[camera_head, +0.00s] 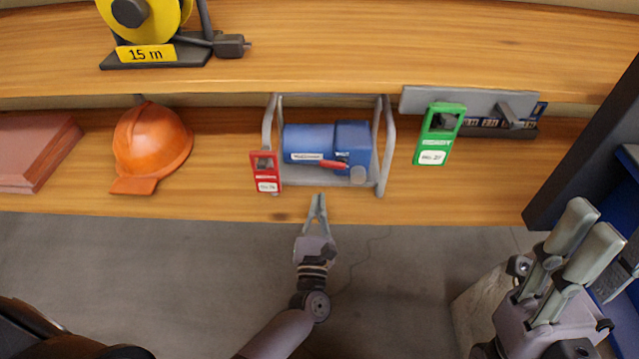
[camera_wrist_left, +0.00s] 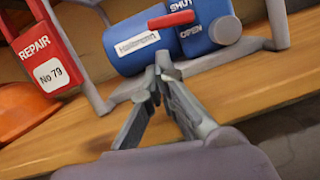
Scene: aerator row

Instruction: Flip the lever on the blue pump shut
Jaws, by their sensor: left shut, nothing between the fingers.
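The blue pump (camera_head: 309,139) sits in a grey tube frame (camera_head: 383,155) on the lower shelf. Its red lever (camera_head: 334,165) is on the front and shows close in the left wrist view (camera_wrist_left: 171,19). There the lever lies nearly level, pointing left, between the words SHUT above and OPEN below. I cannot tell which setting it is at. My left gripper (camera_head: 319,198) is shut and empty, its tips in front of and below the pump, apart from the lever. My right gripper (camera_head: 593,221) is open and empty at the lower right, away from the pump.
A red REPAIR tag (camera_head: 265,171) hangs on the frame's left side. A green READY tag (camera_head: 440,133) hangs from a grey unit (camera_head: 480,101) to the right. An orange helmet (camera_head: 150,143) stands left. The upper shelf (camera_head: 400,45) overhangs behind; the shelf front between frame and helmet is clear.

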